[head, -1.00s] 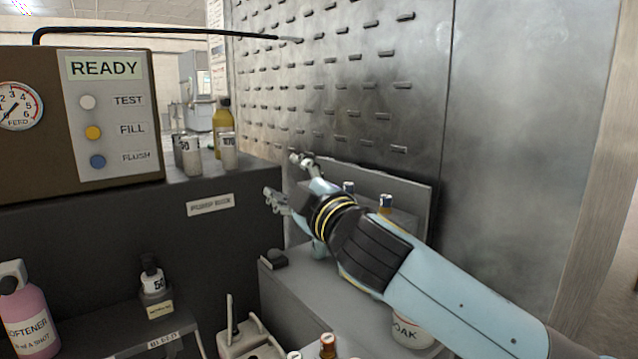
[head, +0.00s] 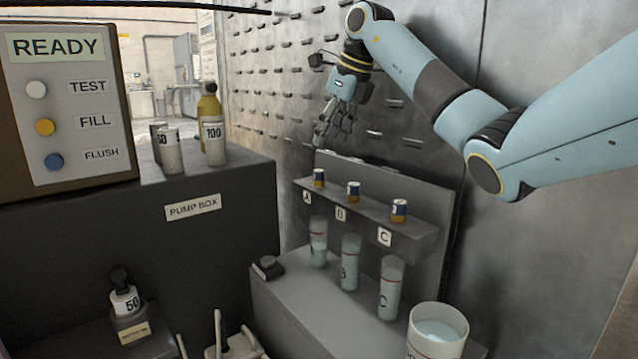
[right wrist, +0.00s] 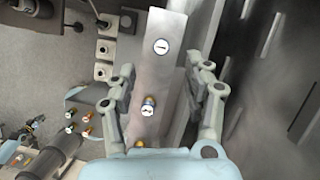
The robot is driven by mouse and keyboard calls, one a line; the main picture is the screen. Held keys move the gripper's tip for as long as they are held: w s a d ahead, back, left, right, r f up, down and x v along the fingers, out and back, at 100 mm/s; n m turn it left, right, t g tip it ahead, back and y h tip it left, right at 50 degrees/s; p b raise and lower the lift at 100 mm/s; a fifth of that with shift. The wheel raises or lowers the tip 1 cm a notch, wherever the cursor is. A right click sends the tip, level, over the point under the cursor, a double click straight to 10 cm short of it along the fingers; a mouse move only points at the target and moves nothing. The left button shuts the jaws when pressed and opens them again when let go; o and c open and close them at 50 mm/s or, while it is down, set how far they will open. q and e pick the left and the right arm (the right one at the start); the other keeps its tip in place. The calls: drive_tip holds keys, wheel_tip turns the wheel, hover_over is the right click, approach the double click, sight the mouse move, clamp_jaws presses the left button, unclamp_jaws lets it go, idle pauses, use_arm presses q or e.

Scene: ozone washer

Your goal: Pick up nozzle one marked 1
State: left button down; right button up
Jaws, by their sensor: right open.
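Three short brass-coloured nozzles with blue bands stand on the grey rack (head: 425,243) in the head view: one above label A (head: 319,178), one above B (head: 353,191), one above C (head: 399,210). Their marks are too small to read there. In the right wrist view, a round white top with a single dark stroke, like a 1 (right wrist: 162,46), lies between the finger lines, beyond a second nozzle (right wrist: 148,105). My right gripper (head: 332,138) is open and empty, above and behind the rack's A end, its fingers pointing down, apart from the nozzles. My left gripper is out of view.
Clear tubes (head: 350,262) stand under the shelf, and a white cup (head: 438,328) stands at the front right. The slotted metal wall (head: 290,110) is close behind my right gripper. The pump box (head: 220,235), with bottles on top, is at left.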

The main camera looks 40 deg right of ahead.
sight(320, 170)
drive_tip(key=x, duration=0.9)
drive_tip(key=shift+s+d+f, duration=0.15)
drive_tip(key=shift+s+f, duration=0.05)
drive_tip(key=shift+f, duration=0.1)
drive_tip(key=shift+r, duration=0.1)
clamp_jaws()
